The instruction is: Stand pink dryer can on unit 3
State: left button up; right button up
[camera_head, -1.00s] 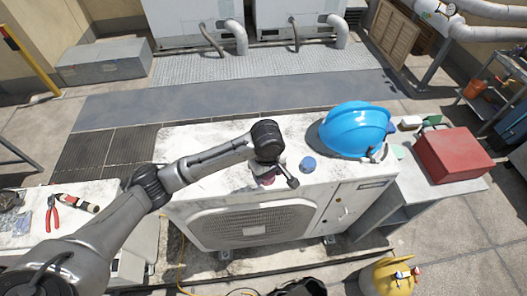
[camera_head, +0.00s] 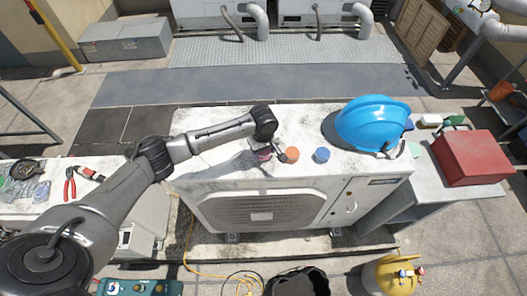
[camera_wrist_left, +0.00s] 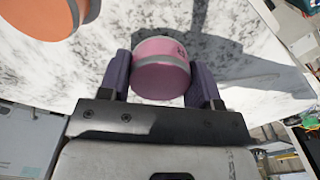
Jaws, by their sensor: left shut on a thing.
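The pink dryer can (camera_head: 264,154) is between the fingers of my left gripper (camera_head: 267,153), over the top of the white condenser unit (camera_head: 225,177). In the left wrist view the pink can (camera_wrist_left: 160,72) has a grey band, and both dark fingers of the left gripper (camera_wrist_left: 160,82) close on its sides. I cannot tell whether its base touches the top. An orange can (camera_head: 292,154) and a blue can (camera_head: 321,155) stand to its right. No unit number is readable. My right gripper is out of view.
A blue hard hat (camera_head: 372,124) sits on the unit's right part. A red box (camera_head: 470,158) is on the stand at right. Pliers (camera_head: 70,187) lie on the left surface. The unit's top left of the gripper is partly hidden by my arm.

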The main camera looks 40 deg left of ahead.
pick_arm(q)
jog(key=shift+f, duration=0.65)
jog(key=shift+f, duration=0.15)
jog(key=o, duration=0.9)
jog(key=shift+o, duration=0.2)
